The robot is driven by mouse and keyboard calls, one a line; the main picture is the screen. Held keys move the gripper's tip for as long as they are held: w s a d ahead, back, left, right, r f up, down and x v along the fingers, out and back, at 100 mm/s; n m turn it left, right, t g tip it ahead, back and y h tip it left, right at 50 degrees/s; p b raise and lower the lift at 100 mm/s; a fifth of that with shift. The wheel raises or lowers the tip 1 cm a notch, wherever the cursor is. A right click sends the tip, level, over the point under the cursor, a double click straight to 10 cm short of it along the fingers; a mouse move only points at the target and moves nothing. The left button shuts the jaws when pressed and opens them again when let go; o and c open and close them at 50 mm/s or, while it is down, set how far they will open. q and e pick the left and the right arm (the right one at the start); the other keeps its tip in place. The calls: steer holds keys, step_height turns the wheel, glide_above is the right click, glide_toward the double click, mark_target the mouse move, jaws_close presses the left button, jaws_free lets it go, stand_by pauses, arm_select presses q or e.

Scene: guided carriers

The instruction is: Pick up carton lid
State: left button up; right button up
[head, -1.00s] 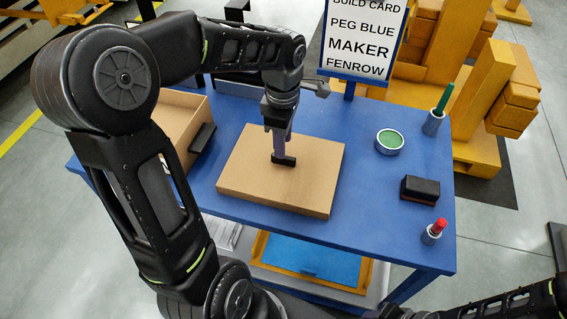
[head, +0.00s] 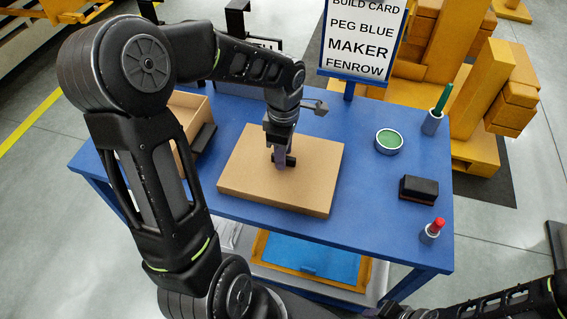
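The carton lid (head: 245,183) is a flat, light brown cardboard slab lying on the blue table, with a small black grip piece (head: 291,160) near its middle. My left gripper (head: 281,160) comes down from above onto the middle of the lid, its fingers beside and partly in front of the black piece. Whether the fingers are apart or closed on the piece is hidden by this angle. An open brown carton (head: 189,112) stands to the left, partly behind my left arm. My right arm enters at the lower right, with its gripper out of view.
The blue table (head: 350,215) also bears a round green-topped tin (head: 389,140), a black block (head: 419,189), a red-topped holder (head: 434,230) and a green marker in a cup (head: 433,122). A sign (head: 362,42) stands at the back edge.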

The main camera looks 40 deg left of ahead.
arm_select(q)
jaws_close()
stand_by(0.3)
stand_by(0.4)
step_height(320, 180, up, 10)
steer(key=b, duration=0.1)
stand_by(0.3)
stand_by(0.5)
